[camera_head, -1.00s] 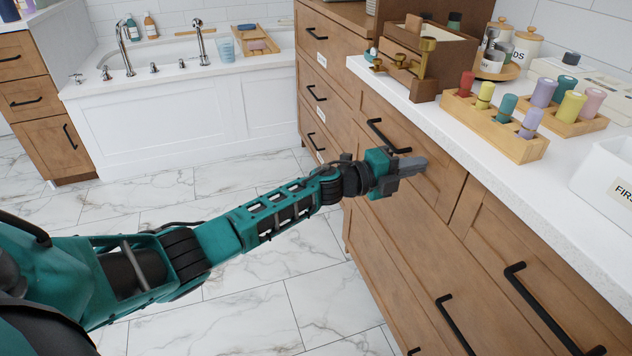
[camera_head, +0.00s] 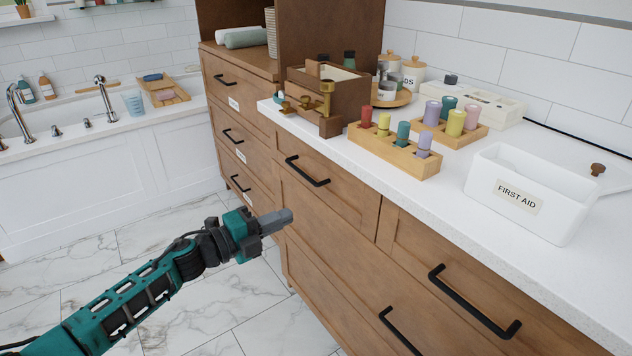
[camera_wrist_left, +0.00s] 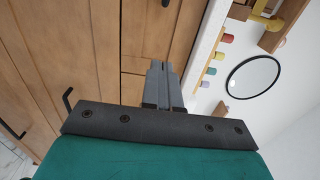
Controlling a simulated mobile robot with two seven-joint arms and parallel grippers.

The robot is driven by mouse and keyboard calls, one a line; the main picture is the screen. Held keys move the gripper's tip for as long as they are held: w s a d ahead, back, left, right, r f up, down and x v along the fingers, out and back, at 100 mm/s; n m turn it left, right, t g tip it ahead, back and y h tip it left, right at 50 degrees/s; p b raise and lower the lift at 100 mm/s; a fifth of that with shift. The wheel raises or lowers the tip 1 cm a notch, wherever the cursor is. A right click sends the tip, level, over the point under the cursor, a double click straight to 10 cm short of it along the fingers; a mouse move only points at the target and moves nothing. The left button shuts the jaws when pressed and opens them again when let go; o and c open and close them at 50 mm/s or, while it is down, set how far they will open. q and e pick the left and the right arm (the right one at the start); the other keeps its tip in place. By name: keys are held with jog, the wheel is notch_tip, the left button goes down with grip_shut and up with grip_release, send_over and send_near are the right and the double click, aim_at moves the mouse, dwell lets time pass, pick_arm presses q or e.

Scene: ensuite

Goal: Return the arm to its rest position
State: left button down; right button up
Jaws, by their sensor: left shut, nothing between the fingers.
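My left arm comes in from the lower left of the head view, and its gripper (camera_head: 277,222) is shut and empty. The gripper is in front of the wooden drawer cabinet (camera_head: 322,222), below the counter top and below a black drawer handle (camera_head: 307,171). In the left wrist view the two grey fingers (camera_wrist_left: 160,82) lie together with nothing between them, with wooden drawer fronts behind. I cannot tell the exact gap between fingers and cabinet. My right gripper is not in view.
On the white counter (camera_head: 460,199) stand a FIRST AID bin (camera_head: 530,196), wooden holders with coloured bottles (camera_head: 394,153) and a wooden box (camera_head: 340,92). Marble floor (camera_head: 150,237) lies open left of the cabinet.

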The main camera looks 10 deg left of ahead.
pick_arm(q)
jog(key=s+d+f+n+g+y, duration=0.1)
jog(key=s+d+f+n+y, duration=0.2)
jog(key=s+n, duration=0.5)
jog(key=s+d+f+n+g+y, duration=0.1)
jog(key=s+f+n+y, duration=0.2)
jog(key=s+f+n, duration=0.35)
jog(key=s+d+f+n+g+y, duration=0.1)
jog(key=s+d+f+n+y, duration=0.15)
jog(key=s+n, duration=0.7)
jog(key=s+a+r+y+p, duration=0.1)
jog(key=a+r+p, duration=0.2)
jog(key=r+p, duration=0.8)
jog(key=p, duration=0.5)
jog(key=shift+s+a, duration=0.15)
jog(key=shift+a, duration=0.05)
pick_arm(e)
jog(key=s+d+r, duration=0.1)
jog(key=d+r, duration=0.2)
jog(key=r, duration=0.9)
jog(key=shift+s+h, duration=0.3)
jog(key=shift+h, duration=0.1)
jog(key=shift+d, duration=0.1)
